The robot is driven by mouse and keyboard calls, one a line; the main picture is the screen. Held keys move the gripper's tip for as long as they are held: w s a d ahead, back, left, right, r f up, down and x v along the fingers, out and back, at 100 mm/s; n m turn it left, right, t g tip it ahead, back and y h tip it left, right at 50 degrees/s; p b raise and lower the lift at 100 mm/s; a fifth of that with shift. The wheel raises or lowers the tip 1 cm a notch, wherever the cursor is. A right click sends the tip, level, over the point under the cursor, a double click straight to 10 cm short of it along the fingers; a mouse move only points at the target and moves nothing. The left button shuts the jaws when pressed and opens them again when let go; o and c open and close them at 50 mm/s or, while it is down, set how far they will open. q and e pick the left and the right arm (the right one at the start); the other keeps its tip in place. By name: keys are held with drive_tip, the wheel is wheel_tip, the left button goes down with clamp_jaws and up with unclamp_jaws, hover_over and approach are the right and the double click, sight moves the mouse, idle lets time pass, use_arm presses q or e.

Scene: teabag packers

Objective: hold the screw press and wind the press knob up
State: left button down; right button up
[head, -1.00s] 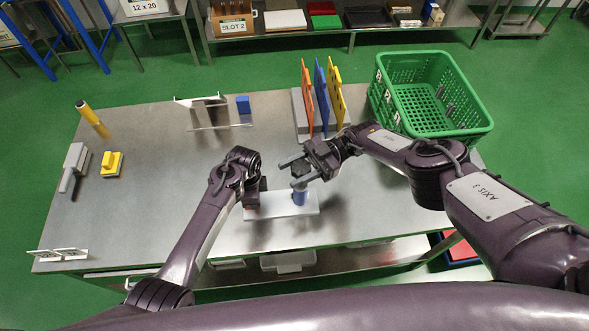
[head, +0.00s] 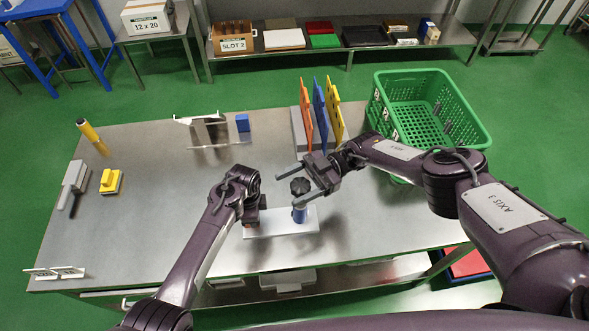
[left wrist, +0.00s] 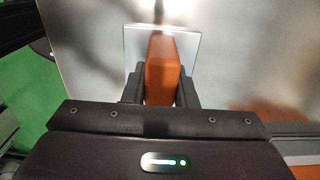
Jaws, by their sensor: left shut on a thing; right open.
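The screw press has a white base plate (head: 262,230), a blue post (head: 299,215) and a dark lobed press knob (head: 300,186) on top. My left gripper (head: 250,214) is shut on the press's orange-red block, which shows between its fingers in the left wrist view (left wrist: 162,68). The base plate also shows there (left wrist: 190,45). My right gripper (head: 292,188) is open, its fingers pointing left. In the head view the knob appears between these fingers; I see no clear contact, and cannot tell whether the fingers are level with it.
Orange, blue and yellow upright panels (head: 320,110) stand in a grey holder behind the press. A green basket (head: 425,105) is at the back right. A yellow block (head: 110,181), a grey tool (head: 73,182) and a yellow cylinder (head: 87,130) lie left. The table between is clear.

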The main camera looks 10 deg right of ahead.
sight(294, 188)
wheel_tip(294, 188, up, 8)
drive_tip(key=shift+r, duration=0.15)
idle(0.3)
